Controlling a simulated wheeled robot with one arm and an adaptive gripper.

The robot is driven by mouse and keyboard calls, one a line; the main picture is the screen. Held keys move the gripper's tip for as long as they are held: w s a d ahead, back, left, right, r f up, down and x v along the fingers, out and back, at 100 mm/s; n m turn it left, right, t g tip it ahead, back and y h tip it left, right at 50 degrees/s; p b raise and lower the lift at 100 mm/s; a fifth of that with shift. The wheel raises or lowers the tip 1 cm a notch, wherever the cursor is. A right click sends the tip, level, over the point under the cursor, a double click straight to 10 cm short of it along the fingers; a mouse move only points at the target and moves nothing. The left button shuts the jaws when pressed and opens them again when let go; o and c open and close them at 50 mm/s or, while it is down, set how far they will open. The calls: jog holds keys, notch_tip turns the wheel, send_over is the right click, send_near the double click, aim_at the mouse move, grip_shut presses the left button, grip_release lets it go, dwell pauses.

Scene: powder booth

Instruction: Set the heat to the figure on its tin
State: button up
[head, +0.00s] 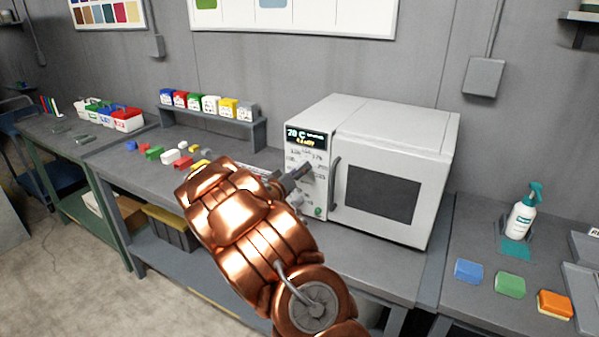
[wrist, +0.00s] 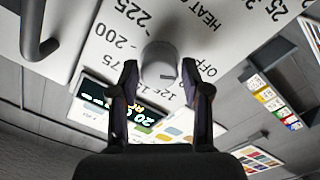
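The white oven (head: 395,150) stands on the bench with its door closed. Its display (head: 306,137) reads about 20 C, with smaller yellow text below. My gripper (head: 298,175) is at the oven's control panel. In the wrist view my gripper (wrist: 160,72) is open, with one finger on each side of a grey knob (wrist: 160,65); firm contact is not visible. The heat dial (wrist: 110,30) around it shows OFF, 125, 200 and 225; the knob's pointer setting is unclear. Several coloured tins (head: 208,103) stand on a small shelf; their labels are too small to read.
Coloured blocks (head: 172,156) lie on the bench left of my arm. The oven's door handle (head: 334,182) is close right of my gripper. A spray bottle (head: 522,215) and coloured sponges (head: 510,285) are at the right. Bins (head: 112,116) stand far left.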

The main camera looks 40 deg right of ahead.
jog(key=c, duration=0.7)
jog(key=shift+c, duration=0.2)
jog(key=shift+f+b, duration=0.15)
jog(key=shift+b, duration=0.15)
